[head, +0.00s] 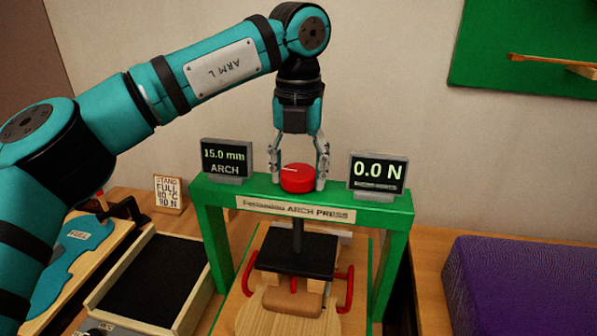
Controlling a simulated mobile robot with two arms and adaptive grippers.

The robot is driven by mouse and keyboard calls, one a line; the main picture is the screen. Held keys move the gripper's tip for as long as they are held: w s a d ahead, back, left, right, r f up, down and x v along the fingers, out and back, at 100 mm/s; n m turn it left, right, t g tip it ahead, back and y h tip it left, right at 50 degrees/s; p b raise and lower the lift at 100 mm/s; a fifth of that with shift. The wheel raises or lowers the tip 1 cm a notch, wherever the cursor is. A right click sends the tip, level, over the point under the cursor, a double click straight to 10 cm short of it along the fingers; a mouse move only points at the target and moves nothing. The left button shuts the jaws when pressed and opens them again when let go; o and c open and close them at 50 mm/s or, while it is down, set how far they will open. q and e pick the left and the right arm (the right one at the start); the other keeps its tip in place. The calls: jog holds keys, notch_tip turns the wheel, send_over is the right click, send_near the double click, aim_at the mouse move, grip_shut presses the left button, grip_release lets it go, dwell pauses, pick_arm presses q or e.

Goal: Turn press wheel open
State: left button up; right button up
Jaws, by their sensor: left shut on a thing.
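The red press wheel (298,179) sits on top of the green arch press frame (370,204), with a thin pale mark on its upper face. My left gripper (299,176) points straight down over it and is shut on it, one finger on each side. The left display (227,158) reads 15.0 mm ARCH and the right display (378,174) reads 0.0 N. Under the frame, a screw holds a dark press plate (296,252) above a wooden roller-like piece (293,301) and a pale wooden body. My right gripper is not in view.
A tray with a black lining (150,280) stands left of the press. A purple padded block (525,285) is at right. Red handles (349,290) flank the press plate. A green board (530,50) hangs on the wall.

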aim_at(298, 171)
pick_arm(q)
jog(key=shift+n, duration=0.6)
jog(key=shift+r, duration=0.1)
jog(key=o, duration=1.2)
notch_tip(298, 171, up, 12)
jog(key=shift+f, duration=0.1)
